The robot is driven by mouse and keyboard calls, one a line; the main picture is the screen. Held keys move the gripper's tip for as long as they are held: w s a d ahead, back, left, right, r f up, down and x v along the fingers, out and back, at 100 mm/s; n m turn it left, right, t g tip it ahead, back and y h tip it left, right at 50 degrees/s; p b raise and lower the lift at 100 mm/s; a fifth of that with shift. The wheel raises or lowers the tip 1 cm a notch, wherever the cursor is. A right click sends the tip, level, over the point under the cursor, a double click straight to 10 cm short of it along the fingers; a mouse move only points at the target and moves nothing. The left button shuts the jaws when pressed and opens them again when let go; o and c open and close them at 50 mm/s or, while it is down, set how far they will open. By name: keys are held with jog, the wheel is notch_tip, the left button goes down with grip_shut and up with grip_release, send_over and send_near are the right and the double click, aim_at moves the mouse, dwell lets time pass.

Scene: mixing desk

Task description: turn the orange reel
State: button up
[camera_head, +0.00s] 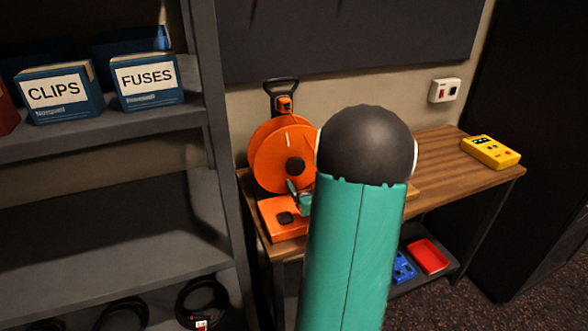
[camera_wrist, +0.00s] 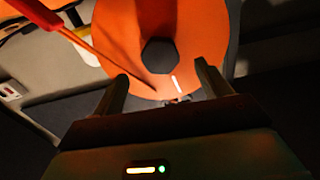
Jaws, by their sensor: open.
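The orange reel (camera_head: 268,158) stands upright at the left end of the wooden desk, with a dark hub (camera_head: 295,166) and a short white mark on its face. I cannot tell whether a finger touches the reel. In the head view my arm hides the reel's right side and most of my gripper.
A yellow device (camera_head: 490,152) sits at the desk's right end. A red tray (camera_head: 428,257) and a blue item (camera_head: 403,268) lie on the shelf below. A grey rack (camera_head: 225,130) stands close on the left. A red rod-like thing (camera_wrist: 50,22) shows upper left in the wrist view.

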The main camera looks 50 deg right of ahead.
aim_at(297, 169)
jog(key=x, duration=0.7)
jog(key=shift+w+d, duration=0.15)
jog(key=shift+w, duration=0.15)
jog(key=shift+s, duration=0.1)
jog(key=c, duration=1.4)
